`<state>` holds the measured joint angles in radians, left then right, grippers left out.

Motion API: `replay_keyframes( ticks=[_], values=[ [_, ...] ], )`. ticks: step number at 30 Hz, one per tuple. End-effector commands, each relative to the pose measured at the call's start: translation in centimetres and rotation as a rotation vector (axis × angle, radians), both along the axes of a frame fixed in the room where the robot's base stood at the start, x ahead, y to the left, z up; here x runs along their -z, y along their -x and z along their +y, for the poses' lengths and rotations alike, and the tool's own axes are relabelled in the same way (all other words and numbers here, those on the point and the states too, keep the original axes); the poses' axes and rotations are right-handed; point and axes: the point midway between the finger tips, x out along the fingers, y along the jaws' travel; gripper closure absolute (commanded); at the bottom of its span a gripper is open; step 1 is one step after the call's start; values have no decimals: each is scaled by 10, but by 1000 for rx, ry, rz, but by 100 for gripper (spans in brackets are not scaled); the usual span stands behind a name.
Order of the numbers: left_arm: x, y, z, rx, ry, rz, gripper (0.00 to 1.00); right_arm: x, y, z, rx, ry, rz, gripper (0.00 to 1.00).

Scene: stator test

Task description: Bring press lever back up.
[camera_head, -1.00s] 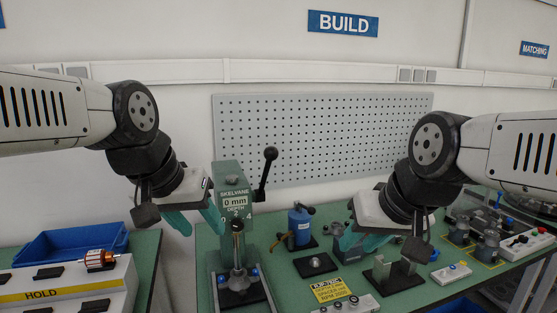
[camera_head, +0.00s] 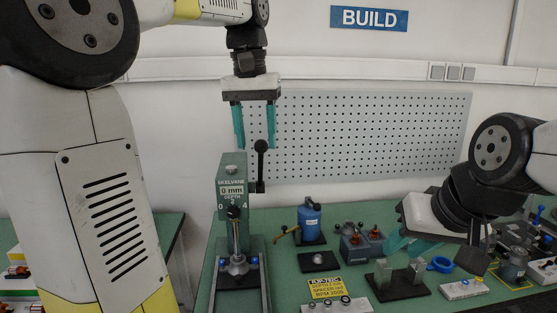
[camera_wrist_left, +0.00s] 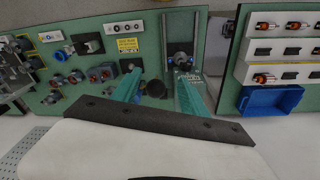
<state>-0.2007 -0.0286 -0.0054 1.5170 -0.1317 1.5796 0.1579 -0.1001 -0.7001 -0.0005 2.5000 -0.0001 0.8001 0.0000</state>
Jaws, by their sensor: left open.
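The green press (camera_head: 232,205) stands on the bench, with a plate reading 0 mm. Its black lever (camera_head: 259,168) stands nearly upright on the press's right side, with a round knob on top. My left gripper (camera_head: 257,145) is open and points down over the lever, its teal fingers on either side of the knob in the picture. In the left wrist view the dark knob (camera_wrist_left: 156,90) shows between the open fingers (camera_wrist_left: 158,95); contact cannot be made out. My right gripper (camera_head: 408,248) is low over the bench's right side; its fingers overlap, so its opening is unclear.
A blue bottle-like tool (camera_head: 309,222), a grey box with red knobs (camera_head: 362,245) and a metal fixture (camera_head: 398,279) stand right of the press. A pegboard (camera_head: 370,135) is on the wall behind. A blue tray (camera_wrist_left: 270,100) shows in the left wrist view.

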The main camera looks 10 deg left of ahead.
Motion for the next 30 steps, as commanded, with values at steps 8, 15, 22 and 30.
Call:
replay_keyframes(
  ticks=[8,15,22,30],
  values=[
    [-10,-17,-2,-15,-26,54,48,0,0,0,0,0,0,68],
    [-16,-27,-5,-29,-45,94,48,0,0,0,0,0,0,68],
    [8,-27,-4,-31,-48,101,48,0,0,0,-1,1,0,68],
    [49,-27,-4,-31,-47,99,48,0,0,0,0,0,0,68]
  ],
)
